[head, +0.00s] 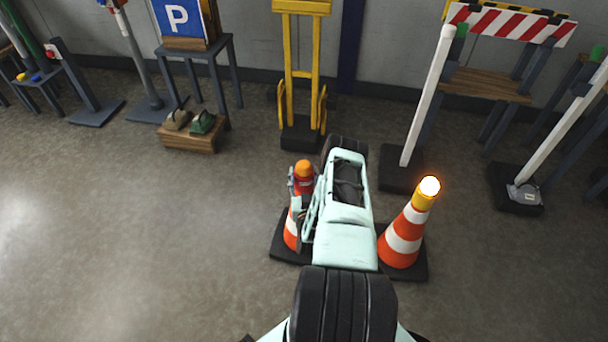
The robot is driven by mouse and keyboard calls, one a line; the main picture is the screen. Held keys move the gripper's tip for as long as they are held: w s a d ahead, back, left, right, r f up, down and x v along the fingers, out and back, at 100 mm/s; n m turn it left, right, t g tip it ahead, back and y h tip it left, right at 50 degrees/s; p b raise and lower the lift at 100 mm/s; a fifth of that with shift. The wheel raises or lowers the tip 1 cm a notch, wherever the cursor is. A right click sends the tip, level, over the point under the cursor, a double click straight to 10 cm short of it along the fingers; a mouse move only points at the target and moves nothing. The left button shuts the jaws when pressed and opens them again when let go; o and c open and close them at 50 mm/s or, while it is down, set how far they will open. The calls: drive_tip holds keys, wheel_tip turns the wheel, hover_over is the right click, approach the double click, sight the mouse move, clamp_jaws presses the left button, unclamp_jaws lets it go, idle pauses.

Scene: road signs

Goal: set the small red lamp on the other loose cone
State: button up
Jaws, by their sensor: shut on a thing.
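Two orange-and-white striped cones stand on black bases, a left cone (291,232) and a right cone (403,238). The right cone carries a lit lamp (427,191) with a bright glowing top. My gripper (302,187) is at the top of the left cone, shut on the small red lamp (304,169), which shows an orange top and a red body. The lamp is upright and in line with the cone's top; I cannot tell whether it touches it. My gripper and arm hide part of the left cone and its base.
A yellow hand truck (300,70) stands behind the cones. White posts on dark bases and a striped barrier (512,26) are at the right. A low wooden stand (190,139) and a parking sign (178,18) are at the left. The left floor is clear.

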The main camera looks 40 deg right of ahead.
drive_tip(key=o, duration=1.5)
drive_tip(key=shift+c, duration=0.2)
wheel_tip(320, 180, up, 10)
